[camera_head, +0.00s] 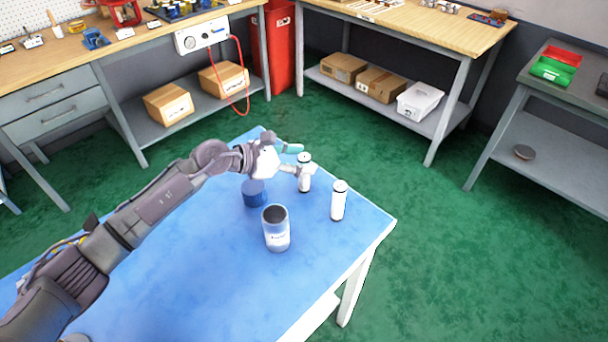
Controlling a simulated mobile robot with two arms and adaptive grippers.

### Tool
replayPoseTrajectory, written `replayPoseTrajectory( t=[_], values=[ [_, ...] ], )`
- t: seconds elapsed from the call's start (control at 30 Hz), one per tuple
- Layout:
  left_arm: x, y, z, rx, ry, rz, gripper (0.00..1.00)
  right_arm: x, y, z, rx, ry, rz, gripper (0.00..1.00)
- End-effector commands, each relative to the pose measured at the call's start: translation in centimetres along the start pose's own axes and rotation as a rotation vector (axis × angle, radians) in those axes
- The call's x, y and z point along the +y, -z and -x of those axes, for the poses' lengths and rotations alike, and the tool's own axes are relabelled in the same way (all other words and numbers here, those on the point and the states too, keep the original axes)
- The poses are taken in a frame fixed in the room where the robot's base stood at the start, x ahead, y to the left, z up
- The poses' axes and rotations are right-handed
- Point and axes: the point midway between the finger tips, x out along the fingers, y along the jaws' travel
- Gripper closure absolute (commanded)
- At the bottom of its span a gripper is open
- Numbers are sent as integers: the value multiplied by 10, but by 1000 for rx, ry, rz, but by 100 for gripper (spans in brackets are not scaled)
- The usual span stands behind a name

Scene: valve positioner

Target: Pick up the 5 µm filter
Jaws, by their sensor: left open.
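Two white cylinders with dark end bands stand upright on the blue table top (200,270). One cylinder (305,160) is right at my left gripper (297,159); the other cylinder (339,203) stands apart, to the right and nearer. No marking tells which of them is the 5 µm filter. My right gripper is out of view.
The table's right corner is close beyond the second cylinder. My left arm crosses above the table's left part. The front middle of the table top is clear. Workbenches (420,25) with cardboard boxes (343,67) stand behind, across the green floor. Red and green bins (552,70) are at right.

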Motion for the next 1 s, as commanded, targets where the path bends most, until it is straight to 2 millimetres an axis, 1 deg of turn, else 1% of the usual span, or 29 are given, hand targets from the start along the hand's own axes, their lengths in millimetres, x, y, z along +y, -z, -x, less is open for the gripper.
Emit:
replayPoseTrajectory(
  t=[0.07,0.1,0.37,0.4,0.43,0.67,0.77,0.93,1.0],
  values=[
    [0,0,0,0,0,0,41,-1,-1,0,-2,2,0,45],
    [0,0,0,0,0,0,47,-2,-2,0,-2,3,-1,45],
    [0,0,0,0,0,0,91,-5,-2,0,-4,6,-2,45],
    [0,0,0,0,0,1,97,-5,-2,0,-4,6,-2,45],
    [0,0,0,0,0,0,100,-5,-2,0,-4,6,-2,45],
    [0,-1,1,-1,0,0,100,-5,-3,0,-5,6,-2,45],
    [0,-4,2,-1,0,-2,100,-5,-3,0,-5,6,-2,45],
    [0,-19,8,-2,0,-3,100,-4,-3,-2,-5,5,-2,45],
    [0,-31,13,-4,0,-6,100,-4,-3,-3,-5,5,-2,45]
  ],
)
